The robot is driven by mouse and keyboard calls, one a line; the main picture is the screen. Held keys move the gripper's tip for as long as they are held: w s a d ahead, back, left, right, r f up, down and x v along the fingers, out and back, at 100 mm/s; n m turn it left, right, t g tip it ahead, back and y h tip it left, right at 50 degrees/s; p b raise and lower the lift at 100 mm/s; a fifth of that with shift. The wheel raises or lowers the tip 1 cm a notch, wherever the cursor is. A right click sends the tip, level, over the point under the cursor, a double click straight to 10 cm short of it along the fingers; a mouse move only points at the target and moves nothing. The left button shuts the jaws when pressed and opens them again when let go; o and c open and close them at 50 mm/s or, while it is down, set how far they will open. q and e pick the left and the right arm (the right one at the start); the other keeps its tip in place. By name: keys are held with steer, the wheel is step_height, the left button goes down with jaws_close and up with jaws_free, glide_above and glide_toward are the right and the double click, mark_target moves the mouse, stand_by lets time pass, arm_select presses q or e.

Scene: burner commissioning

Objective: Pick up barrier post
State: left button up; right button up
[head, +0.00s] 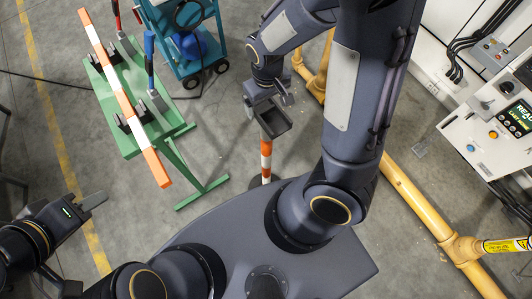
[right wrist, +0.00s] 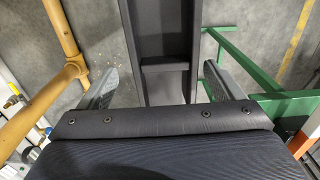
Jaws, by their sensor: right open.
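The barrier post (head: 266,160) stands upright on the floor in the head view, with orange and white bands and a dark bracket (head: 275,127) at its top. My right gripper (head: 268,101) is open at the bracket. In the right wrist view a dark channel-shaped part (right wrist: 165,85), seemingly that bracket, lies between the two spread fingers of the right gripper (right wrist: 163,86), with gaps on both sides; the bands are hidden there. My left gripper (head: 92,202) is at the lower left, away from the post; I cannot tell its opening.
A green stand (head: 185,131) carries a long orange and white bar (head: 124,96). A teal cart (head: 178,62) stands behind. Yellow pipes (head: 412,202) run along the right, beside a control panel (head: 490,130). Bare floor lies between stand and post.

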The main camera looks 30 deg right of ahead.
steer(key=f, duration=0.6)
steer(key=shift+s+a+f, duration=0.3)
steer(key=shift+s+f, duration=0.05)
steer(key=shift+f, duration=0.05)
jaws_close()
